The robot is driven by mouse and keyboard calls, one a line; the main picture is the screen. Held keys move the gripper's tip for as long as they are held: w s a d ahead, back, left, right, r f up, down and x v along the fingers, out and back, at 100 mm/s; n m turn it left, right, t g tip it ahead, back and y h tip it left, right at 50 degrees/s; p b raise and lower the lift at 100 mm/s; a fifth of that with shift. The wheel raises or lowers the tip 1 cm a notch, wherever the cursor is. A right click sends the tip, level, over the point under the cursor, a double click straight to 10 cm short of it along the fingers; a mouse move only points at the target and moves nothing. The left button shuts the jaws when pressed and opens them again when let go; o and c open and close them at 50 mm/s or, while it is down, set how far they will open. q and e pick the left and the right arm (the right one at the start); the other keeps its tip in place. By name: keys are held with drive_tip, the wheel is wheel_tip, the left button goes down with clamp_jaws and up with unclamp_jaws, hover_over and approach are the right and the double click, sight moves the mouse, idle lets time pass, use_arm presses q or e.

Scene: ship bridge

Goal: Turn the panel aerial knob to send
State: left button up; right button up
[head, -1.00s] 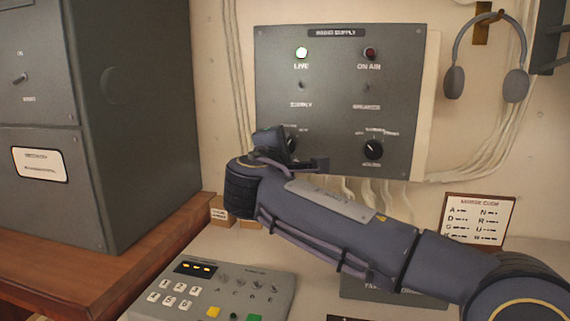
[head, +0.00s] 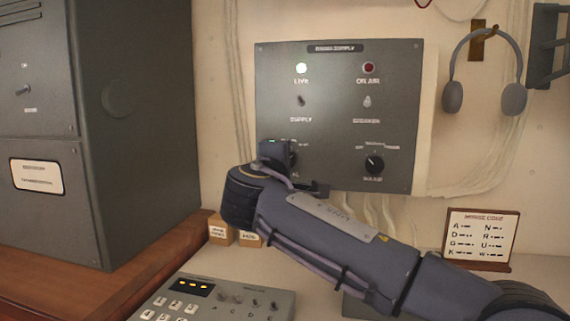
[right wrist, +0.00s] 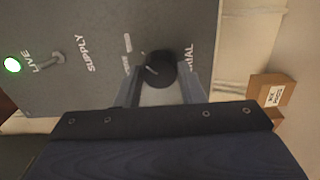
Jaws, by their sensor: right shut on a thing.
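The grey panel (head: 335,95) hangs on the wall, with its lower left knob (head: 294,158) mostly hidden behind my right gripper (head: 280,155) in the head view. The label under that knob shows only its end, "AL". In the right wrist view the panel (right wrist: 95,55) appears turned sideways, and the round black knob (right wrist: 160,68) sits between the fingers of my right gripper (right wrist: 160,82). The gripper is shut on this knob. A pale pointer mark shows on the knob, but its setting labels are too hidden or blurred to read. My left gripper is out of view.
A second black knob (head: 374,163) is at the panel's lower right. Above are two toggle switches, a lit green lamp (head: 301,68) and a dark red lamp (head: 369,68). Headphones (head: 485,75) hang at right. A keypad console (head: 215,300) and small boxes stand below.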

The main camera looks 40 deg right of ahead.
drive_tip(key=o, duration=1)
drive_tip(key=v, duration=0.7)
drive_tip(key=shift+s+a, duration=0.25)
drive_tip(key=shift+a, duration=0.1)
drive_tip(key=shift+p, duration=0.35)
